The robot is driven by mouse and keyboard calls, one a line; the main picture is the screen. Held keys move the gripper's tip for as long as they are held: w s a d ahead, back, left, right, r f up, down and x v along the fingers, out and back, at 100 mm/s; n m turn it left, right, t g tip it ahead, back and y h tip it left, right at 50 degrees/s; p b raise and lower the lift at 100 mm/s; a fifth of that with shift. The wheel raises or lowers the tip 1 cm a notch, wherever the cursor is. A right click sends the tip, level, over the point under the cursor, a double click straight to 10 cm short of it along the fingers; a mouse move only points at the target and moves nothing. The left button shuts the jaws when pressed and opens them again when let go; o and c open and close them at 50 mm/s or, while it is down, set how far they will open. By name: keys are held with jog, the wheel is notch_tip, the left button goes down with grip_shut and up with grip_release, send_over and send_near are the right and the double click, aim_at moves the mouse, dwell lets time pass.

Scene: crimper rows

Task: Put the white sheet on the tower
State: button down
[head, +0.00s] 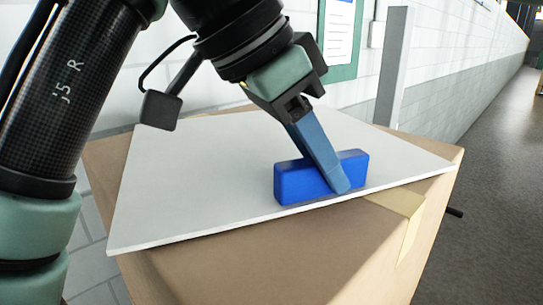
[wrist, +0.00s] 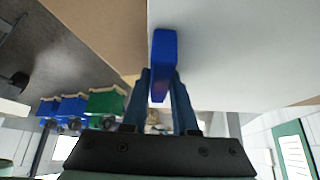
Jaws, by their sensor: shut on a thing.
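The white sheet (head: 190,180) is a thin flat board lying over the top of a brown cardboard box stack (head: 270,265), which looks like the tower. It is turned relative to the box, and its near left corner reaches past the box edge. I cannot tell whether it rests fully or hovers slightly. A blue block (head: 292,184) sits on the sheet near its front right edge, like a handle. My gripper (head: 338,183) comes down from above and is shut on this block. In the wrist view the block (wrist: 164,50) is between both fingers, with the sheet (wrist: 240,50) beside it.
A tape strip (head: 402,208) runs over the box's right edge. A white brick wall (head: 440,60) with a grey post (head: 392,65) stands behind. Open floor (head: 490,190) lies to the right. The wrist view shows blue and green carts (wrist: 105,102) farther off.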

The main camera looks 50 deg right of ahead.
jog(key=c, duration=0.7)
grip_release()
jog(key=v, duration=1.2)
jog(key=w+d+f+n+t+h, duration=0.2)
jog(key=w+d+n+t+h, duration=0.15)
jog(key=w+d+h, duration=0.2)
jog(key=w+a+r+n+t+h, duration=0.2)
jog(key=w+r+n+t+h, duration=0.2)
jog(key=w+t, duration=0.45)
jog(key=a+r+n+t+y, duration=0.35)
jog(key=a+n+t, duration=0.55)
jog(key=a+t, duration=0.4)
jog(key=s+a+n+t+y, duration=0.1)
jog(key=s+a+n+y, duration=0.1)
jog(key=a+y, duration=0.2)
jog(key=s+a+n+t+y, duration=0.2)
jog(key=s+a+n+y, duration=0.1)
jog(key=a+y, duration=0.1)
jog(key=s+a+n+t+y, duration=0.2)
jog(key=a+y, duration=0.1)
jog(key=a, duration=0.2)
jog(key=shift+s+y, duration=0.2)
jog(key=shift+y, duration=0.2)
